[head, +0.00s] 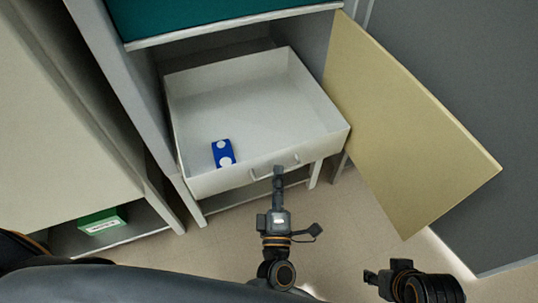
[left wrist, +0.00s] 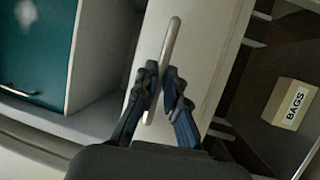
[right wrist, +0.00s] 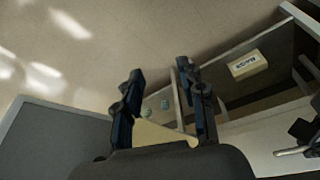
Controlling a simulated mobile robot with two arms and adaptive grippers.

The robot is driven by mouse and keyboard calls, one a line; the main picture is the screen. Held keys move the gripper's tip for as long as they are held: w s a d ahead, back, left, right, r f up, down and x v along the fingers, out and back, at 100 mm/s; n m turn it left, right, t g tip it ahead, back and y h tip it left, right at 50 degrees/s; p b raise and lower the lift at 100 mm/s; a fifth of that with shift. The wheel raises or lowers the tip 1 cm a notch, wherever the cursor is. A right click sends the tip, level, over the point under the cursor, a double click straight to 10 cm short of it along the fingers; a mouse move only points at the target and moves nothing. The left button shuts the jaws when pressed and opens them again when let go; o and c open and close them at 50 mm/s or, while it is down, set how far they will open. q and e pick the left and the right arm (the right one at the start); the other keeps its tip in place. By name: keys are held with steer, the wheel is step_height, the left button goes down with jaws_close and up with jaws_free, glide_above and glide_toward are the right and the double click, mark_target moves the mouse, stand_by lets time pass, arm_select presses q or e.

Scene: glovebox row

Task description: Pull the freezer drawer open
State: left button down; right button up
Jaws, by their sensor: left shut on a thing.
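The white freezer drawer (head: 215,184) stands pulled out of its cabinet in the head view, its inside showing. A blue box with white spots (head: 222,153) lies in it near the front left. My left gripper (head: 278,175) is at the drawer front, shut on the bar handle (head: 262,176). In the left wrist view the handle (left wrist: 172,40) runs between the fingers of that gripper (left wrist: 158,98). My right gripper (head: 374,279) is low at the right in the head view, away from the drawer. In the right wrist view this gripper (right wrist: 160,85) is open and empty.
A cream door (head: 405,130) hangs open to the right of the drawer. A teal panel (head: 200,15) is above it. A green box (head: 102,221) sits on a low shelf at the left. A box labelled BAGS (left wrist: 288,104) shows in the left wrist view. Floor is clear before the drawer.

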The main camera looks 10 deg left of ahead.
arm_select(q)
steer(key=s+d, duration=0.2)
steer(key=s, duration=0.1)
arm_select(e)
steer(key=shift+w+f, duration=0.2)
steer(key=shift+f, duration=0.5)
steer(key=shift+w+r, duration=0.1)
arm_select(q)
steer(key=c, duration=1.4)
jaws_free()
arm_select(e)
steer(key=shift+a, duration=0.1)
arm_select(q)
steer(key=v, duration=0.7)
steer(key=shift+s, duration=0.25)
